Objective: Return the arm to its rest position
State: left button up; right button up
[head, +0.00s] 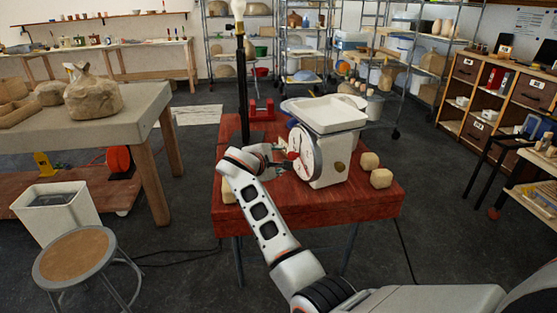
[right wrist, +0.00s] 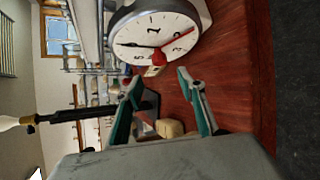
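My right arm reaches from the lower right over the red table (head: 240,185). My right gripper (head: 283,157) is beside the scale's dial in the head view. In the right wrist view its two teal fingers (right wrist: 159,77) are spread apart with nothing clearly held between them. The lamp (head: 242,90), a dark upright post with a bulb (head: 238,8) on top, stands behind my wrist; my arm hides part of its base. The lamp also shows sideways in the right wrist view (right wrist: 75,114). My left gripper is not in view.
The white scale (head: 328,150) with its round dial (right wrist: 153,36) is close ahead of the fingers. Pale blocks (head: 369,161) lie right of it, and a red object (head: 262,110) is at the table's back. A stool (head: 75,255) and workbench (head: 130,125) stand left.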

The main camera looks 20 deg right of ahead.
dwell(0.4)
jog(key=s+d+f+m+g+y, duration=0.15)
jog(key=s+d+f, duration=0.25)
jog(key=s+f, duration=0.45)
jog(key=s+d+f+m, duration=0.2)
jog(key=s+d+f, duration=0.2)
jog(key=s+f, duration=0.5)
jog(key=s+f+m+y, duration=0.1)
jog(key=s+m+y, duration=0.2)
jog(key=s, duration=2.3)
jog(key=w+a+f+m+t+y, duration=0.1)
jog(key=a+f+y, duration=0.6)
jog(key=a+f, duration=0.7)
jog(key=a+m+t, duration=0.1)
jog(key=a+t, duration=0.1)
jog(key=a, duration=0.1)
jog(key=shift+w+a+y, duration=0.2)
jog(key=shift+w+y, duration=0.05)
jog(key=shift+y, duration=0.1)
